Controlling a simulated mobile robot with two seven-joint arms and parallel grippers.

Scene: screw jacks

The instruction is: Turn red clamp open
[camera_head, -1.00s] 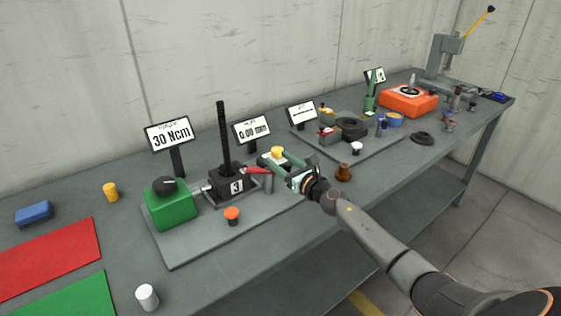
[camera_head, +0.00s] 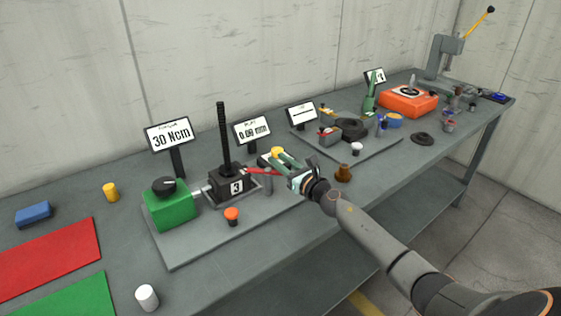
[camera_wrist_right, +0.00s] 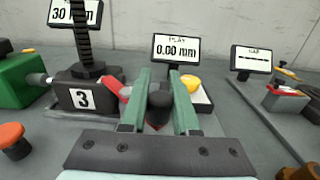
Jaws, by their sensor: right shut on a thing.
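The red clamp (camera_head: 259,171) is a red lever on the right side of the black screw jack (camera_head: 231,182) marked 3. It points to the right in the head view. In the right wrist view a red part of the clamp (camera_wrist_right: 125,93) shows left of the fingers. The wrist view shows a dark rounded piece between the fingers (camera_wrist_right: 158,90); the exact contact is partly hidden. My left gripper is not in view.
A green box (camera_head: 171,208) with a black knob joins the jack from the left. An orange button (camera_head: 232,214) stands in front of it. A yellow knob (camera_wrist_right: 190,83) is close to the right finger. Small display signs (camera_head: 252,130) stand behind. The front right bench edge is free.

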